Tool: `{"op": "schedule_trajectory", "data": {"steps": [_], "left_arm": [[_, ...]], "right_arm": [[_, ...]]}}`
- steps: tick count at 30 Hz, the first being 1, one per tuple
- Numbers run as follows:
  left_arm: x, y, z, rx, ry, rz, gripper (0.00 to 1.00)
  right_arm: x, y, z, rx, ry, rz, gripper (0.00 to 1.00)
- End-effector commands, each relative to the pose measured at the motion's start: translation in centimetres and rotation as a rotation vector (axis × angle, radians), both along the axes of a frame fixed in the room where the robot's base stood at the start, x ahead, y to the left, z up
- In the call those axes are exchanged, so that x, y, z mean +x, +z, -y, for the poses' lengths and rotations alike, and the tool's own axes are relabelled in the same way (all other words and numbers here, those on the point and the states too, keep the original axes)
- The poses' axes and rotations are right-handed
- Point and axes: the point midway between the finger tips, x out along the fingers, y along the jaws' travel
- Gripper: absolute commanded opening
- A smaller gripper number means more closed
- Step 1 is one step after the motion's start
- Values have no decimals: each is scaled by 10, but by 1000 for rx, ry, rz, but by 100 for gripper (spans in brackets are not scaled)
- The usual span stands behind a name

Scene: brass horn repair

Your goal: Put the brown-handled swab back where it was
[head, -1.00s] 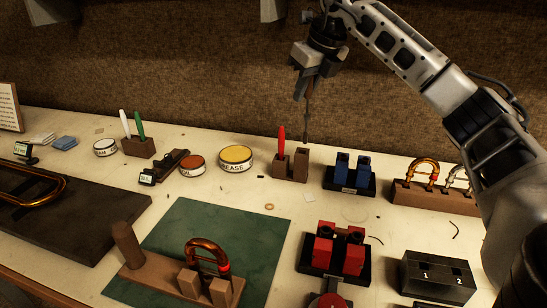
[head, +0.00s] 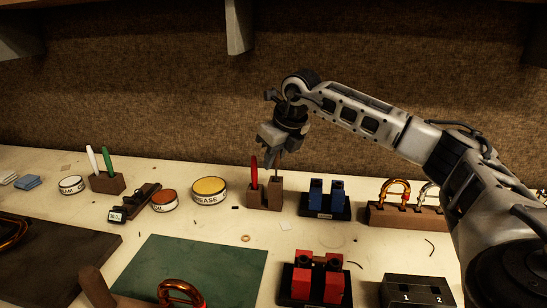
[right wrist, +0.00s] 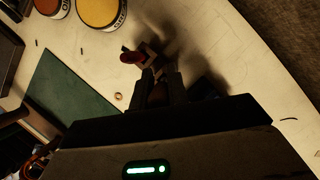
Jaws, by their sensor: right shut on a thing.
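My right gripper (head: 272,154) is shut on the brown-handled swab (head: 275,171), which hangs upright with its thin dark shaft pointing down. It is directly over the right part of the small brown wooden holder (head: 264,200). The shaft's lower end meets the holder's top in the picture; I cannot tell whether it is inside a hole. A red-handled swab (head: 254,173) stands in the holder's left part. In the right wrist view, the brown handle (right wrist: 158,94) is between the fingers, and the red handle (right wrist: 131,57) is close by. My left gripper is not in view.
A yellow grease tin (head: 209,190) stands left of the holder. A blue block pair on a black base (head: 325,210) stands close on its right. A rack with curved brass tubes (head: 405,215) is further right. The bench in front of the holder is mostly clear.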

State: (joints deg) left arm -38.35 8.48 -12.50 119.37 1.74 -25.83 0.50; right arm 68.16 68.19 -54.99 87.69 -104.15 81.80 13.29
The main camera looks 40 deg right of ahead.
Motion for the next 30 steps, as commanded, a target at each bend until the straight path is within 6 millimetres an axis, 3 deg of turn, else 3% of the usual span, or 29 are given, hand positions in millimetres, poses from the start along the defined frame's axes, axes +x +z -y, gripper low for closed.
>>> {"op": "schedule_trajectory", "data": {"steps": [5,6,8,20,30], "left_arm": [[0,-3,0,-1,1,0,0],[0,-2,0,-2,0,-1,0],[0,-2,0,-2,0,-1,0],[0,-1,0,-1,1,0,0],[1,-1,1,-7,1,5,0]], "right_arm": [[0,-4,0,0,0,0,0],[0,-2,0,0,0,1,27],[0,-2,0,0,0,0,38],[-2,8,0,1,0,5,38],[-29,72,1,1,0,7,38]]}}
